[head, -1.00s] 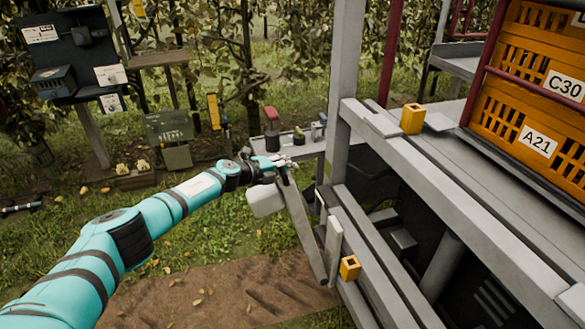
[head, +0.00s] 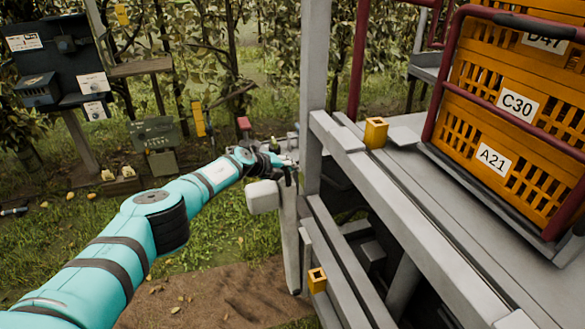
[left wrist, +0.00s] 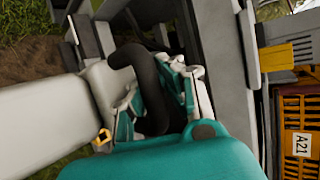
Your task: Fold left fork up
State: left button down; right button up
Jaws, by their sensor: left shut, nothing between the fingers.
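A long light grey bar, which I take to be the left fork (head: 290,240), hangs almost upright beside the grey cart frame (head: 350,150) in the head view. My left gripper (head: 287,162) is at the top of this bar, next to the frame post. In the left wrist view the gripper's fingers (left wrist: 160,98) show above its teal palm, with a dark curved piece by them. The fingers are shut with nothing held; whether they touch the bar is unclear. My right gripper is not in view.
Orange crates (head: 500,130) labelled C30 and A21 stand on the cart at the right. A yellow square piece (head: 375,133) sits on the upper rail, another (head: 317,279) at the lower rail. A dark tool board (head: 60,60) stands at the back left.

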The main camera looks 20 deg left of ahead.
pick_arm(q)
jog(key=shift+w+a+r, duration=0.2)
jog(key=shift+w+r, duration=0.05)
jog(key=shift+r, duration=0.3)
jog(key=c, duration=2)
grip_release()
jog(key=o, duration=0.7)
jog(key=shift+s+r, duration=0.1)
jog(key=shift+s, duration=0.1)
jog(key=shift+o, duration=0.3)
jog(key=shift+s, duration=0.2)
jog(key=shift+s+a+r, duration=0.2)
jog(key=shift+s+a, duration=0.05)
jog(key=shift+s, duration=0.05)
jog(key=v, duration=1.1)
jog(key=shift+s, duration=0.15)
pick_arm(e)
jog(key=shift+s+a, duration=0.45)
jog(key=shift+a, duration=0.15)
pick_arm(q)
jog(key=shift+d+f, duration=0.1)
jog(key=shift+f, duration=0.05)
